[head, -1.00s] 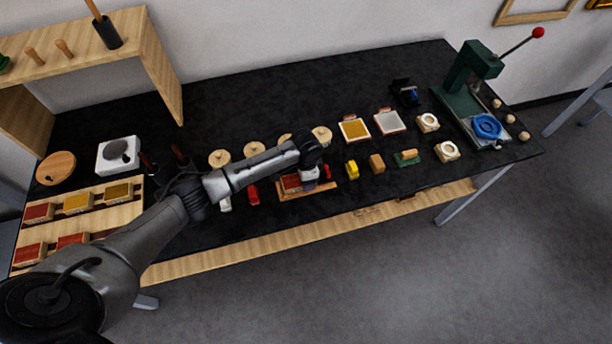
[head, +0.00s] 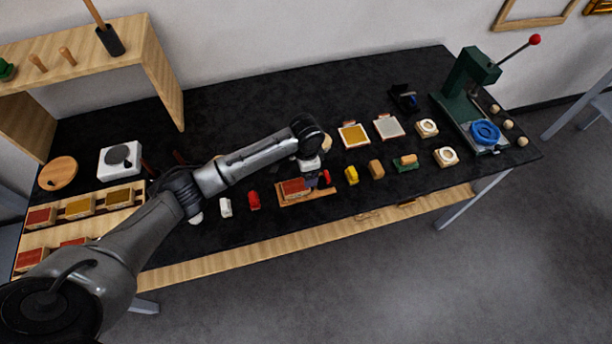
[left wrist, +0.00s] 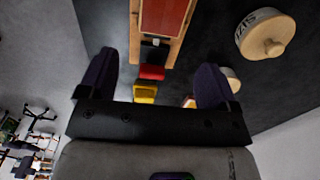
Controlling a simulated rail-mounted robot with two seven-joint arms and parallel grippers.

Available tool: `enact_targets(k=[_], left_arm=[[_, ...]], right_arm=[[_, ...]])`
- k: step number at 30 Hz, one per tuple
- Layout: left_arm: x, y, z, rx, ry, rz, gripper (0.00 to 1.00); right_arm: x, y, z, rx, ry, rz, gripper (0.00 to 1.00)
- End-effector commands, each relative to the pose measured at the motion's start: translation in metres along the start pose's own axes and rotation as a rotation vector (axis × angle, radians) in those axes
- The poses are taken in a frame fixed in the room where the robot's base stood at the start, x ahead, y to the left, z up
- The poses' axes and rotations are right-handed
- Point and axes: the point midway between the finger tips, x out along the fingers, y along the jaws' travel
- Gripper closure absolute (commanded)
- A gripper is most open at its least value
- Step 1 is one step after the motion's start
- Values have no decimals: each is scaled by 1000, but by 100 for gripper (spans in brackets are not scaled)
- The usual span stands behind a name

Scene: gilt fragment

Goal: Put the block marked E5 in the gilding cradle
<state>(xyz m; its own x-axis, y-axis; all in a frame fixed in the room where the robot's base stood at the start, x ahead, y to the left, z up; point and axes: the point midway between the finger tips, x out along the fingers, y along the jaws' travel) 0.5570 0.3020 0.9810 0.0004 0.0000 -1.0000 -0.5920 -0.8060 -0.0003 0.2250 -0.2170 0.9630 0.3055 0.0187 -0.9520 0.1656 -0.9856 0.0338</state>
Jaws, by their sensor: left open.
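A red-topped block (head: 293,187) sits in a wooden cradle (head: 318,194) at the front middle of the black table. Both also show at the top of the left wrist view, the block (left wrist: 163,15) between the cradle's wooden sides (left wrist: 178,50). No E5 mark is legible. My left gripper (head: 316,180) is open and empty above the cradle; its two dark fingers (left wrist: 155,60) stand apart with nothing between them in the left wrist view. The arm's end hides part of the cradle area. My right gripper is not in view.
A wooden rack (head: 60,229) at the left holds several red- and gold-topped blocks. Small red (head: 254,200), white (head: 225,207) and yellow (head: 351,175) items flank the cradle. A green press (head: 463,90) stands at the right.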

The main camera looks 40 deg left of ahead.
Motion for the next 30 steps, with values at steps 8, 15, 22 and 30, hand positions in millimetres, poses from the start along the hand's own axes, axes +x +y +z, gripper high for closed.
enact_targets(k=[8, 15, 22, 30], left_arm=[[-36, 0, 0, 1, 0, -1, 16], [-44, 0, 0, 0, -1, 0, 16], [-22, 30, 3, 23, 15, 9, 16], [36, 148, 37, 19, 144, 34, 16]], right_arm=[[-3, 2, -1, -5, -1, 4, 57], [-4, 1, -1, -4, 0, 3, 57], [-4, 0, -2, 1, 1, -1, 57], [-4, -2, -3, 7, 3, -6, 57]])
